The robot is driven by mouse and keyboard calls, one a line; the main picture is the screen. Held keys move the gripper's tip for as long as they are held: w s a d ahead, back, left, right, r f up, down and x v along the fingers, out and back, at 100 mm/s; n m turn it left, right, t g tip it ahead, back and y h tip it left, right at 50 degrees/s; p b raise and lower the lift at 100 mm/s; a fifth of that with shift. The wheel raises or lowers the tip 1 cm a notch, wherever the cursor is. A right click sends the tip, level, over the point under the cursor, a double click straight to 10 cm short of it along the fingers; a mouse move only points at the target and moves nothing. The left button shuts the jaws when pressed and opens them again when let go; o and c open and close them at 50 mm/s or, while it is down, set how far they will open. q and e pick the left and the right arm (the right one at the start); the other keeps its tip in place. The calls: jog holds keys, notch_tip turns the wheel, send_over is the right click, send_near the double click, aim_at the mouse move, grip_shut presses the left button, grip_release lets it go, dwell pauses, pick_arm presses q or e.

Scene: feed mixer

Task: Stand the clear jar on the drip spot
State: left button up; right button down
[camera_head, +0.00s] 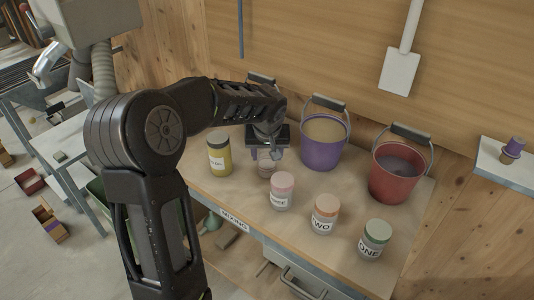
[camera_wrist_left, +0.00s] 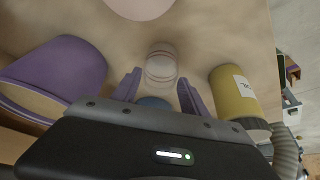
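The clear jar (camera_head: 267,165) stands on the bench between the yellow jar and the pink-lidded jar, partly hidden by my left gripper (camera_head: 266,149). In the left wrist view the clear jar (camera_wrist_left: 161,64) looks see-through with ring lines. The two purple-grey fingers of my left gripper (camera_wrist_left: 159,90) are apart, and the jar shows in line with the gap, just beyond the tips. I see no contact. A blue rounded patch (camera_wrist_left: 153,102) shows between the fingers; I cannot tell what it is. I cannot make out the drip spot. My right gripper is not in view.
On the bench (camera_head: 235,194) stand a yellow jar (camera_head: 219,157), a pink-lidded jar (camera_head: 282,192), jar TWO (camera_head: 324,215), jar ONE (camera_head: 374,240), a purple bucket (camera_head: 322,151) and a red bucket (camera_head: 392,179). A white scoop (camera_head: 399,72) hangs on the wall behind.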

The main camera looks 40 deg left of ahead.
pick_arm(q)
jog(key=o, duration=0.4)
jog(key=v, duration=1.2)
jog(key=shift+s+r+b, duration=0.1)
jog(key=shift+r+b, duration=0.05)
jog(key=shift+b, duration=0.25)
jog(key=shift+o, duration=0.2)
